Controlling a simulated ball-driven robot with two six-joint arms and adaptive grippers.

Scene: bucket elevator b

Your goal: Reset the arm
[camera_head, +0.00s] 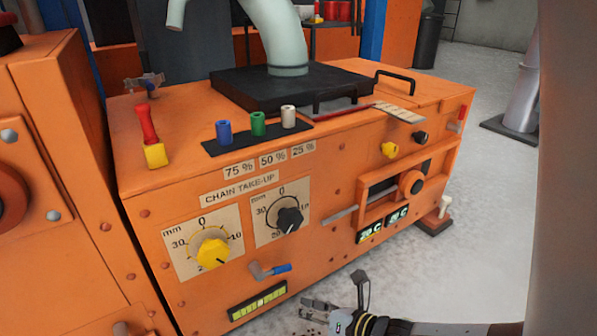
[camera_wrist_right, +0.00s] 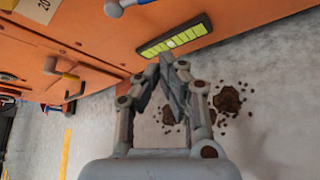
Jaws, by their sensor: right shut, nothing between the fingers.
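My right gripper (camera_head: 322,306) shows at the bottom of the head view, in front of the lower part of an orange machine (camera_head: 330,230). In the right wrist view the right gripper (camera_wrist_right: 172,66) has its fingertips together with nothing between them. The fingertips appear just below a yellow-green level strip (camera_wrist_right: 175,37) on the machine's face, which also shows in the head view (camera_head: 257,300). I cannot tell whether they touch the machine. My left gripper is in neither view.
The machine's front carries a yellow dial (camera_head: 212,252), a black dial (camera_head: 289,219) and a blue-handled lever (camera_head: 272,270). Blue, green and white pegs (camera_head: 258,123) stand on top. Brown debris (camera_wrist_right: 228,99) lies on the grey floor. Open floor (camera_head: 455,285) extends to the right.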

